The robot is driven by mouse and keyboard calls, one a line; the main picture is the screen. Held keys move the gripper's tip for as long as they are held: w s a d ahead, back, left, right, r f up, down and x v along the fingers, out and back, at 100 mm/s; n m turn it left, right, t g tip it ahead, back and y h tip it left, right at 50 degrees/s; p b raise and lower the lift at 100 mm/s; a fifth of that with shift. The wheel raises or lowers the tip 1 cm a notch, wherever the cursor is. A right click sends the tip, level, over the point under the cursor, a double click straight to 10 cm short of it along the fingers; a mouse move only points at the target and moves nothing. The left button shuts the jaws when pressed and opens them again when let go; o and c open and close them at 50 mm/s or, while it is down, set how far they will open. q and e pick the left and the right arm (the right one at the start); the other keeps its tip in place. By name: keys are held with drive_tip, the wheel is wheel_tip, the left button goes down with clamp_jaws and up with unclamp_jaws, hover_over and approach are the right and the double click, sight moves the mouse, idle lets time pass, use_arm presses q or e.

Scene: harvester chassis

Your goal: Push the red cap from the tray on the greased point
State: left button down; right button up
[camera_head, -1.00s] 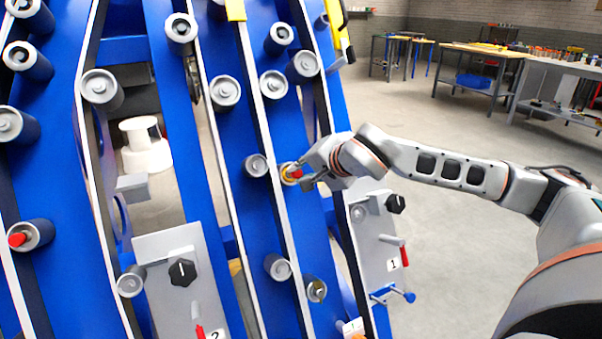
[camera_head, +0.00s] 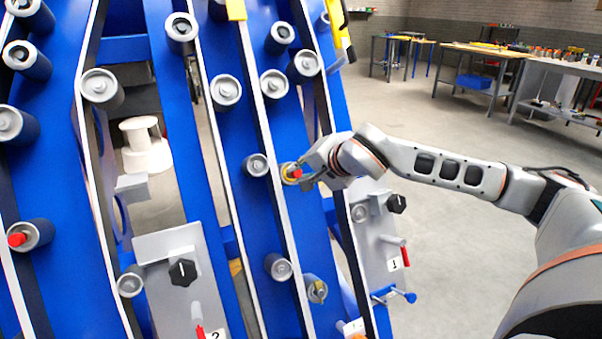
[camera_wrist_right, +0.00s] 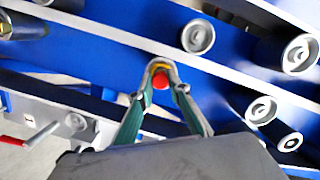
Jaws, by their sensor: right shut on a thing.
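The red cap (camera_head: 297,173) is at a round, yellow-ringed point (camera_head: 286,172) on the side of a blue chassis beam. My right gripper (camera_head: 303,176) is at this point, shut on the cap. In the right wrist view the red cap (camera_wrist_right: 160,80) shows between the two fingertips (camera_wrist_right: 162,88), in front of the yellow ring (camera_wrist_right: 160,65). I cannot tell how far the cap is seated. Another red cap (camera_head: 17,239) sits on a round grey point at the far left. No tray can be made out, and my left gripper is not in view.
Several grey cylindrical points line the blue beams, one (camera_head: 257,165) close left of my right gripper. A grey panel (camera_head: 375,235) with a black knob and red-handled lever is below my right arm. Workbenches (camera_head: 485,55) stand far back; the floor at right is clear.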

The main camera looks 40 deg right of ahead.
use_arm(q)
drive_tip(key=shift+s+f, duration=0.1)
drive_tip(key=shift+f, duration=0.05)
use_arm(e)
drive_tip(key=shift+w+f, duration=0.15)
drive_tip(key=shift+w, duration=0.05)
drive_tip(key=shift+w+f, duration=0.1)
drive_tip(key=shift+w, duration=0.05)
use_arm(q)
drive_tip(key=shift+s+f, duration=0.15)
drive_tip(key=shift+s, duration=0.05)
use_arm(e)
drive_tip(key=shift+d, duration=0.1)
drive_tip(key=shift+w+f, duration=0.2)
drive_tip(key=shift+w, duration=0.1)
drive_tip(key=o, duration=0.8)
drive_tip(key=shift+d, duration=0.1)
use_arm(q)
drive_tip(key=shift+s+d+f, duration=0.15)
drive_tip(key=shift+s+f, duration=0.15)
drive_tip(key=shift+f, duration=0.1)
use_arm(e)
drive_tip(key=v, duration=0.7)
drive_tip(key=shift+s+r, duration=0.15)
drive_tip(key=shift+s, duration=0.25)
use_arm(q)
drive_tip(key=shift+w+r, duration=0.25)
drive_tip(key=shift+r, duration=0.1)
use_arm(e)
drive_tip(key=shift+r, duration=0.1)
